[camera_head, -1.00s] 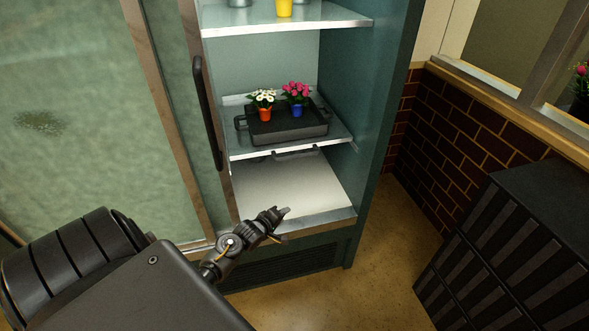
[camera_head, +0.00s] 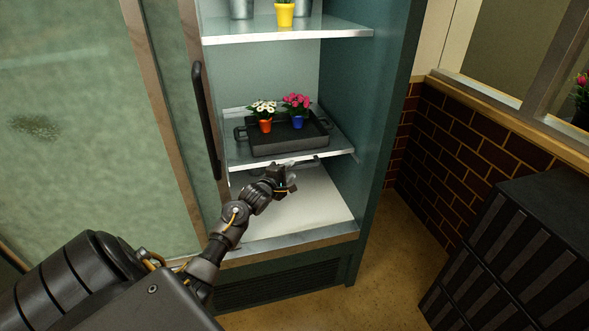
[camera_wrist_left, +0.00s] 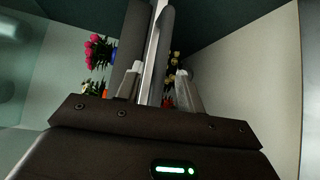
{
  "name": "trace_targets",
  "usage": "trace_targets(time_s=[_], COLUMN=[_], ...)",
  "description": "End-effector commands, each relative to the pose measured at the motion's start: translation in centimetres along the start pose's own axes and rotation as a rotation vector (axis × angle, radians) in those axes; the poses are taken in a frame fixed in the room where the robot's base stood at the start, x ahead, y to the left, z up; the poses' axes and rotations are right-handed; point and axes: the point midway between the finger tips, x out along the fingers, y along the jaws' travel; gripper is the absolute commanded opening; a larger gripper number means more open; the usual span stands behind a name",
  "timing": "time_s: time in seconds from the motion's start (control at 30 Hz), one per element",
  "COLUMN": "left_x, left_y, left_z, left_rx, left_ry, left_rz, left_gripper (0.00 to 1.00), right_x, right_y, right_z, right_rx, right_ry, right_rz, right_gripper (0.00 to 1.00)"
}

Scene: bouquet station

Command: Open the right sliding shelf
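The right sliding shelf (camera_head: 240,160) is a metal shelf inside the open right part of the cabinet. A dark handle (camera_head: 308,161) hangs under its front edge, partly hidden by my left gripper. My left gripper (camera_head: 289,172) is at this handle, just below the shelf front. In the left wrist view, the fingers of the left gripper (camera_wrist_left: 158,90) are apart. The metal shelf edge (camera_wrist_left: 154,55) and a dark bar, seemingly the handle (camera_wrist_left: 166,35), run between them. Whether the fingers touch the bar is unclear. My right gripper is not in view.
A dark tray (camera_head: 285,141) on the shelf holds white flowers (camera_head: 263,109) in an orange pot and magenta flowers (camera_head: 296,103) in a blue pot. A yellow pot (camera_head: 284,15) stands on the upper shelf. Black crates (camera_head: 510,260) stand at right; floor before the cabinet is free.

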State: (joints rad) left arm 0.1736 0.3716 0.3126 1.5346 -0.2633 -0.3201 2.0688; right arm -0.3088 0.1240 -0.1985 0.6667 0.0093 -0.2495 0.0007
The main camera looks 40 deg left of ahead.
Motion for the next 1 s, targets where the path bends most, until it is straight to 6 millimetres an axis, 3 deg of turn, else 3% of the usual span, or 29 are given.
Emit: trace_targets(time_s=[0.23,0.6,0.9,1.0], left_x=[3.2,3.8,3.7,3.7], left_y=[0.0,0.0,0.0,0.0], left_z=[0.0,0.0,0.0,0.0], left_rx=[0.000,0.001,0.001,0.001], left_ry=[0.000,0.000,0.000,0.000], left_rz=[-0.001,0.000,-0.001,-0.001], left_gripper=[0.38,0.38,0.01,0.00], right_x=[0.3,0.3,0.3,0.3], right_y=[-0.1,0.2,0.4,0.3], right_z=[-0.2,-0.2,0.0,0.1], right_rx=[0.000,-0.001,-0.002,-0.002], right_ry=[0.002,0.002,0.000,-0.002], right_rz=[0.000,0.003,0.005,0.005], right_gripper=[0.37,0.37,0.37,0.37])
